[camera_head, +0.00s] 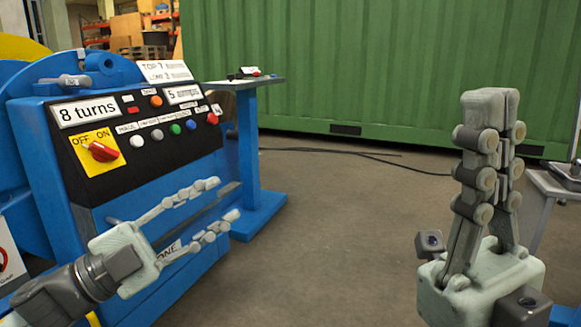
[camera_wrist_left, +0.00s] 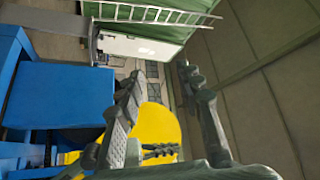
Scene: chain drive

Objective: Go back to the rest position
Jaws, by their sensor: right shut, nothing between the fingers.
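My left gripper (camera_head: 228,200) is in front of the blue machine's lower front, pointing right, with its two fingers apart and nothing between them. In the left wrist view its fingers (camera_wrist_left: 160,78) also stand apart and empty. My right gripper (camera_head: 492,97) points straight up at the right of the head view, over the open floor. Its fingers are pressed together with nothing between them. Both grippers are clear of the red switch (camera_head: 103,151) on the machine's panel.
The blue machine (camera_head: 180,285) with its button panel fills the left. A blue stand (camera_head: 259,160) is behind it. A grey table (camera_head: 543,192) is at the right edge. A green container (camera_head: 380,70) closes off the back. The floor (camera_head: 340,215) between is mostly clear, with a black cable (camera_head: 340,152).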

